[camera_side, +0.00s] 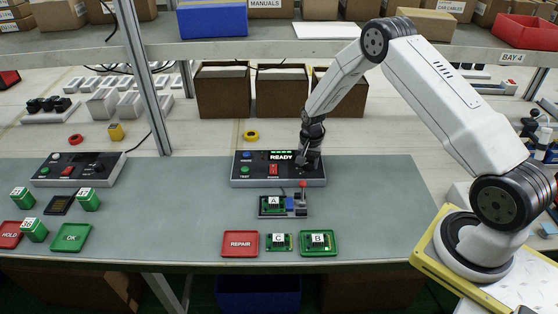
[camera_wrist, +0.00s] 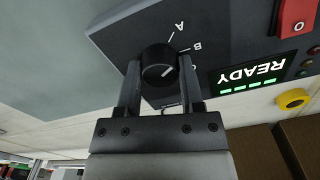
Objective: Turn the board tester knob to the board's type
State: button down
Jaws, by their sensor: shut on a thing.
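The board tester (camera_side: 242,168) is a dark console with a lit READY display, which also shows upside down in the wrist view (camera_wrist: 252,78). Its round black knob (camera_wrist: 158,60) has positions labelled A, B and C around it; C is partly hidden. A short white mark on the knob slants up and right, but I cannot tell exactly which letter it meets. My gripper (camera_wrist: 155,85) is shut on the knob, one finger on each side; in the side view my gripper (camera_side: 309,160) covers the knob. A green board labelled A (camera_side: 273,202) sits in the fixture (camera_side: 297,212) in front of the tester.
A board labelled C (camera_side: 279,242) lies between the red REPAIR tray (camera_side: 240,252) and a green tray (camera_side: 331,251) holding a board labelled B (camera_side: 317,239). The mat (camera_side: 385,205) is clear at right.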

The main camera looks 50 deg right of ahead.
aim_at(309, 162)
jog(key=shift+n, duration=1.5)
jog(key=shift+c, duration=1.2)
grip_release()
jog(key=shift+r, duration=0.2)
jog(key=shift+r, duration=3.75)
